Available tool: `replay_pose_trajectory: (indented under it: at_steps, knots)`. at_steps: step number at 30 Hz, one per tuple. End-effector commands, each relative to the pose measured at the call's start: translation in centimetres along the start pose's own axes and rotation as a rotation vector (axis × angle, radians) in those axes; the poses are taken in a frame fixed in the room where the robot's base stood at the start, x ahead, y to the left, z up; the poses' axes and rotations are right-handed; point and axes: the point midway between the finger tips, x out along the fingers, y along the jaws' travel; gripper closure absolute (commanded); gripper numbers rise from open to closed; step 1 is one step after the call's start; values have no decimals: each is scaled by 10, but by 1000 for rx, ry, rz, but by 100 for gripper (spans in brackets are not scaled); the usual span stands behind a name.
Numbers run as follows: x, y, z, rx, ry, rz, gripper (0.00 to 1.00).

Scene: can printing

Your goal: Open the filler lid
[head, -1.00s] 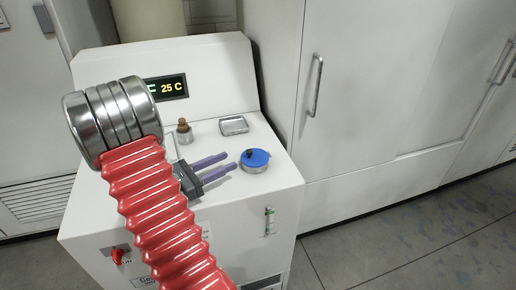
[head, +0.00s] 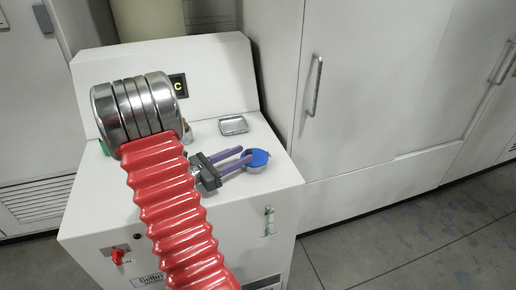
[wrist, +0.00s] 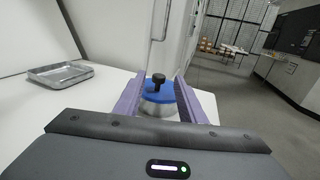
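The filler lid (head: 259,158) is a blue disc on a short metal neck on top of the white machine. My gripper (head: 244,155) has purple fingers. It is open, with one finger on each side of the lid in the wrist view (wrist: 158,88). In the head view the fingertips reach the lid's left edge and cover the knob. I cannot tell whether they touch it.
A small metal tray (head: 233,125) lies on the machine top behind the gripper. The machine's raised back panel (head: 225,75) carries a display (head: 178,86), partly hidden by my arm. A white cabinet (head: 375,90) stands close on the right.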

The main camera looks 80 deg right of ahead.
Motion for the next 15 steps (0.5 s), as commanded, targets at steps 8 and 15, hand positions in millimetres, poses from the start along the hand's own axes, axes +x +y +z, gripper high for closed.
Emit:
replay_pose_trajectory:
  at_steps: [8, 15]
  knots:
    - [40, 0, 0, 0, 0, -3, 63]
    - [69, 0, 0, 0, 0, -1, 63]
